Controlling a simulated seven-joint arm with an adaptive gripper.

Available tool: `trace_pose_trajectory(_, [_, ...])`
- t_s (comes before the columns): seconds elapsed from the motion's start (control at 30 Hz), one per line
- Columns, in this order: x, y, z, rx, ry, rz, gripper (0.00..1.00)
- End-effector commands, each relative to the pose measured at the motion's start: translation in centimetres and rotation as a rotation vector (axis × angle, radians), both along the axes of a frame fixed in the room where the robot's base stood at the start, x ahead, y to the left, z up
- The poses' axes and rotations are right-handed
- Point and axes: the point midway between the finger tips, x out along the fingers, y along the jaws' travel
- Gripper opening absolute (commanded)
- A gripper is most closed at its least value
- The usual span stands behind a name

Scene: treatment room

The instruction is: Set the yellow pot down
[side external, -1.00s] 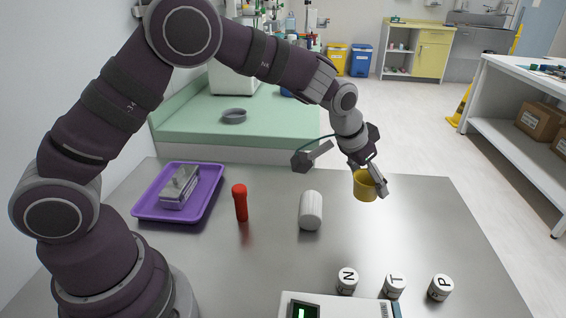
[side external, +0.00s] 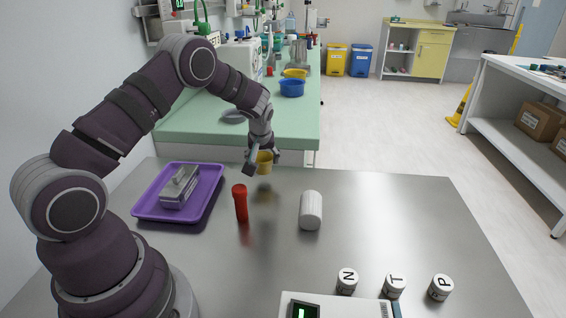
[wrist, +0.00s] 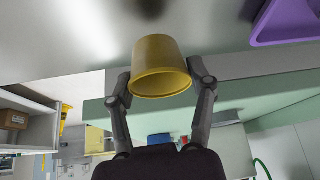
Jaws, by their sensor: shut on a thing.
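The yellow pot (side external: 265,162) is held between the fingers of my gripper (side external: 262,160), above the far part of the steel table (side external: 400,220). In the wrist view the yellow pot (wrist: 162,66) sits between the two fingertips of my gripper (wrist: 160,82), with its open rim facing the camera. A faint dark reflection on the table lies below the pot in the side view, with a gap between pot and table.
A purple tray (side external: 150,208) holding a metal block (side external: 180,187) is at left. Lettered white pieces (side external: 394,286) and a device (side external: 335,308) are in front. The table's right side is clear.

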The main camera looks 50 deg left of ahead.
Motion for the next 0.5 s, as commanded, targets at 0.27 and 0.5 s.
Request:
trace_pose_trajectory(0.27, [0.0, -0.1, -2.5, -0.001, -0.001, -0.002, 0.37])
trace_pose_trajectory(0.5, [0.0, -0.1, -2.8, 0.000, -0.001, -0.003, 0.56])
